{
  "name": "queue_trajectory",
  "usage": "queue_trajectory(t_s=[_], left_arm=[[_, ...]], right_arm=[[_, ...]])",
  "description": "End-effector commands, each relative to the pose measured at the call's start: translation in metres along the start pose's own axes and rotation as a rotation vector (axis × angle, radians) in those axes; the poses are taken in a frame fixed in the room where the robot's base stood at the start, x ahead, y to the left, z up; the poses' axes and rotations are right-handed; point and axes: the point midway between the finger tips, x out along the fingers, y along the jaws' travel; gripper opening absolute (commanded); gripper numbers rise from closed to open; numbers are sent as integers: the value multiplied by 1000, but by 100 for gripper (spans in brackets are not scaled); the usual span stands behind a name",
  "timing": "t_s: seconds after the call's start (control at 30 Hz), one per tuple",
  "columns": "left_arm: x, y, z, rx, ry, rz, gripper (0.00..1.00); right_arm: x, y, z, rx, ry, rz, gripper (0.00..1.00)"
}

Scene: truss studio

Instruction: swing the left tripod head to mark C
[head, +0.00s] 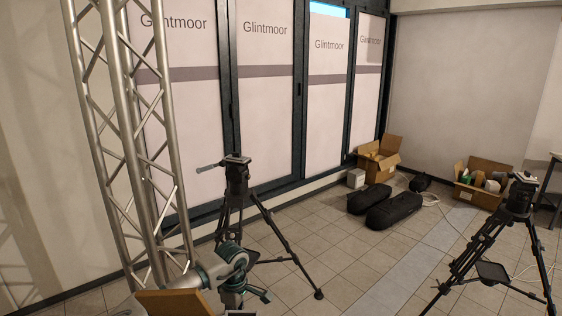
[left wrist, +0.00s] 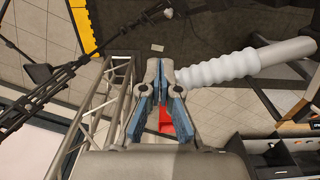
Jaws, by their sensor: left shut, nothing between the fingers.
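The left tripod (head: 236,182) stands upright in front of the window panels, its black head on top and a thin grey-teal pan handle (head: 207,169) pointing left. My left gripper (head: 258,292) is low in front of it in the head view, partly merged with my arm links. In the left wrist view the left gripper (left wrist: 160,68) is shut and empty. A white ribbed grip on a grey rod (left wrist: 215,71) lies beside its right finger; I cannot tell whether they touch. A red part (left wrist: 166,120) shows between the finger bases. Mark C cannot be made out. My right gripper is out of view.
A metal truss (head: 130,130) stands left of the left tripod. Another tripod (head: 515,205) stands at the right. Black bags (head: 395,212) and cardboard boxes (head: 380,158) lie at the back. Tiled floor between the tripods is mostly clear. A brown panel (head: 170,302) is at the bottom edge.

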Motion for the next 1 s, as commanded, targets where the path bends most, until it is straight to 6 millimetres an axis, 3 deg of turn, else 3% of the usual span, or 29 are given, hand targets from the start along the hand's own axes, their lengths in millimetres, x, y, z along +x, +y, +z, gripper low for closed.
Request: queue_trajectory(t_s=[1.0], left_arm=[[44, 0, 0, 0, 0, -1, 0]], right_arm=[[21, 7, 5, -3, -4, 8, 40]])
